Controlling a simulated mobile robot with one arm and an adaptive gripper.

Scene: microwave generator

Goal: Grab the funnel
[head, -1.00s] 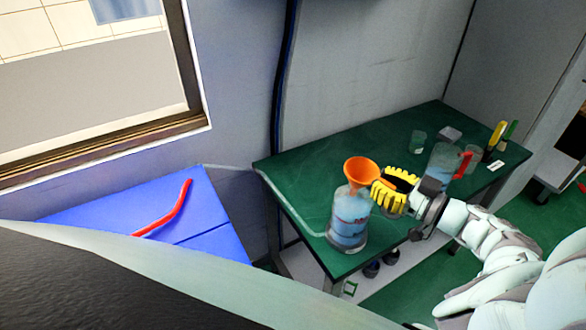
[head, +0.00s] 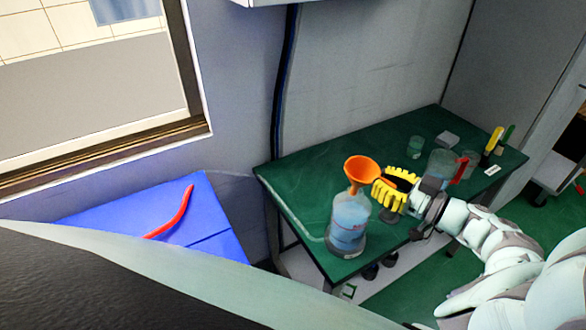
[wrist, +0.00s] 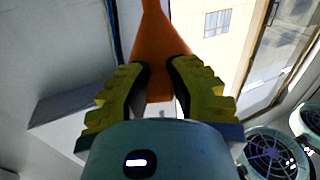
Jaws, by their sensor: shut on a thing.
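The orange funnel (head: 361,169) is at the mouth of a clear bottle (head: 349,220) holding blue liquid, which stands on the green table. Its wide cup is up and its narrow stem points down towards the bottle's neck. I cannot tell whether the stem's tip is still inside the neck. My gripper (head: 377,187), with yellow ribbed fingers, comes from the right and is shut on the funnel. In the wrist view, the orange funnel (wrist: 153,50) sits between the two fingers (wrist: 160,75).
A blue surface (head: 205,215) with a red curved strip (head: 173,215) is at the left.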

